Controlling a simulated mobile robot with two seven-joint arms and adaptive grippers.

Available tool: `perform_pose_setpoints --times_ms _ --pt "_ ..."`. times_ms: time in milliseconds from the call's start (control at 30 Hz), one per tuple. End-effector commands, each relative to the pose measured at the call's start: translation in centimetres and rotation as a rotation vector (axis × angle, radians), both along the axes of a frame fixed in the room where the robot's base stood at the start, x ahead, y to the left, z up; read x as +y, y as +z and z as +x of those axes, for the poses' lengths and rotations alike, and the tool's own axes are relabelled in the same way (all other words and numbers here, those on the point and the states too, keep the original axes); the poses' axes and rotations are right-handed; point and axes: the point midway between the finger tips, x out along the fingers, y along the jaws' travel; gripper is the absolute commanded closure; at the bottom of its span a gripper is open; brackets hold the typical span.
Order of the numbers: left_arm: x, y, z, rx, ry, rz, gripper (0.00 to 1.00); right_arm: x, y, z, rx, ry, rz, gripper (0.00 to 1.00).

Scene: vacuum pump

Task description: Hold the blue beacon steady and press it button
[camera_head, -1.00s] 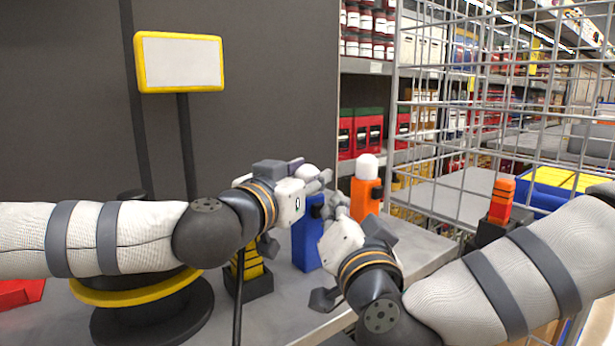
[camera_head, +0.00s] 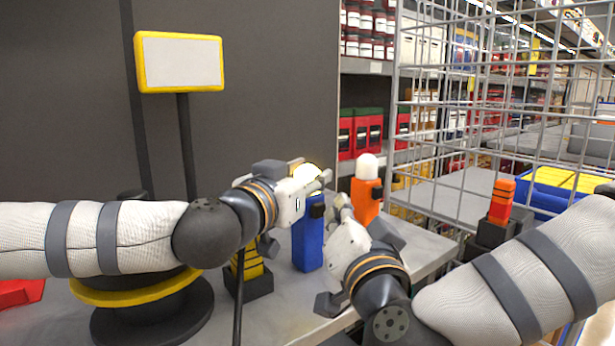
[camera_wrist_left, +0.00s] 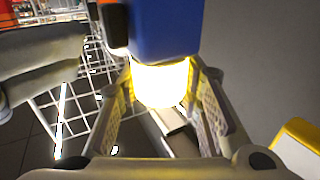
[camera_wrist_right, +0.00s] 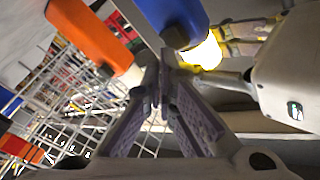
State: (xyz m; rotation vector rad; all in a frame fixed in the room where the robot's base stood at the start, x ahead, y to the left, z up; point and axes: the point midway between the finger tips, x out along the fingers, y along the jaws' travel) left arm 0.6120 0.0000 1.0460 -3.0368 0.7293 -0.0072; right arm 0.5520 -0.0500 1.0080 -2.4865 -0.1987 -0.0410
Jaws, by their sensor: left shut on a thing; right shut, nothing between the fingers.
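The blue beacon (camera_head: 308,242) stands upright on the grey table, with a black button box (camera_head: 317,207) on its side and its top lamp glowing yellow. My left gripper (camera_head: 318,180) is shut on the beacon's lamp end; the left wrist view shows the glowing lamp (camera_wrist_left: 160,84) between the fingers and the blue body (camera_wrist_left: 165,28) beyond. My right gripper (camera_head: 340,208) is shut and empty, just right of the button box and apart from it. The right wrist view shows its closed fingertips (camera_wrist_right: 165,75) near the blue beacon (camera_wrist_right: 172,20).
An orange beacon (camera_head: 364,200) with a white, unlit top stands close behind and right of the blue one. A black and yellow striped object (camera_head: 248,275) stands left of it. A wire mesh cage (camera_head: 450,120) rises at the right. The table's front edge is close.

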Motion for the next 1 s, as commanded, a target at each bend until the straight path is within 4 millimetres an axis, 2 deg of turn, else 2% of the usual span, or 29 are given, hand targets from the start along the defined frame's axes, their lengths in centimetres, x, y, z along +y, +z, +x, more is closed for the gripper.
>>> perform_pose_setpoints --times_ms 500,867,900,1000 --pt "0.0 0.0 0.0 0.001 0.0 0.0 1.0 -3.4 0.0 -4.6 -0.001 0.0 0.0 1.0" --pt "0.0 0.0 0.0 0.001 0.0 0.0 1.0 -3.5 0.0 -4.9 0.0 0.0 0.0 1.0" --pt "0.0 0.0 0.0 0.001 0.0 0.0 0.63 -3.5 0.0 -4.9 0.0 0.0 0.0 1.0" --pt "0.0 0.0 0.0 0.0 0.0 0.0 0.44 -3.5 0.0 -4.8 0.0 0.0 0.0 1.0"
